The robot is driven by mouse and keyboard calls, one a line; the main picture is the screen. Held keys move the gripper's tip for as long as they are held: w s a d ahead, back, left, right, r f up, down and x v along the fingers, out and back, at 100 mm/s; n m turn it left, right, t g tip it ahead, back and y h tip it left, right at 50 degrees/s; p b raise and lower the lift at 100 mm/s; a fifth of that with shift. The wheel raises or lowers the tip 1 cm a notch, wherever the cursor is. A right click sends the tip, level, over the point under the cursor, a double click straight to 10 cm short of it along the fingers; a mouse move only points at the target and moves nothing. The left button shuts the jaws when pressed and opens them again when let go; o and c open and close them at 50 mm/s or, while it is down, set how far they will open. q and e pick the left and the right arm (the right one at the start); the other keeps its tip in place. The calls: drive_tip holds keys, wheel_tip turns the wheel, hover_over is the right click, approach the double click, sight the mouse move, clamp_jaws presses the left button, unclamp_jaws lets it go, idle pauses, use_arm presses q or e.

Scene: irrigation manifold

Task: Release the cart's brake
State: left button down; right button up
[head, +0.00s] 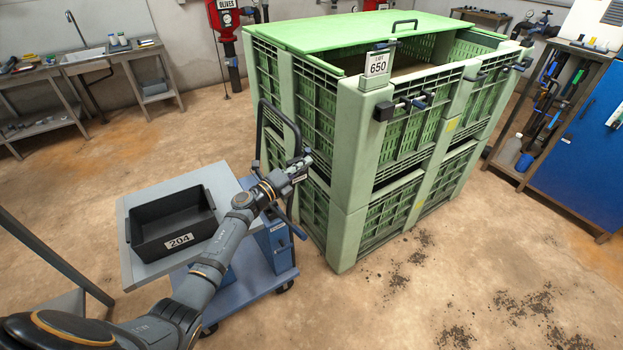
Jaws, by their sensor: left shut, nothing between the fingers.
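The cart has a grey top (132,262), a blue lower deck (252,297) on dark casters (284,287), and a black push handle (279,112) at its right end. My left arm reaches across the cart. My left gripper (303,161) is shut and empty, in front of the cart's handle end and close to the green crates. I cannot tell whether it touches the cart. A dark bar (292,226) shows just below the gripper, by the cart's blue upright part (275,246). The gripper and forearm hide part of this end, and I cannot identify the brake. My right gripper is out of view.
A black bin (148,231) labelled 204 sits on the cart's top. A blue cabinet (590,150) is at far right. Floor (450,270) at front right is open, with scattered dirt.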

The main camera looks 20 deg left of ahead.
use_arm(q)
drive_tip(key=shift+w+a+r+n+p, duration=0.45)
drive_tip(key=shift+a+r+n+p, duration=0.1)
drive_tip(key=shift+r+n+p, duration=0.25)
drive_tip(key=shift+w+a+n+g+y+p, duration=0.3)
drive_tip(key=shift+w+a+n+p, duration=0.35)
drive_tip(key=shift+a+p, duration=0.2)
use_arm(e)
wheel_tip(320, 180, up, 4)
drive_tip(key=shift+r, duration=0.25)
use_arm(q)
drive_tip(key=shift+r, duration=0.1)
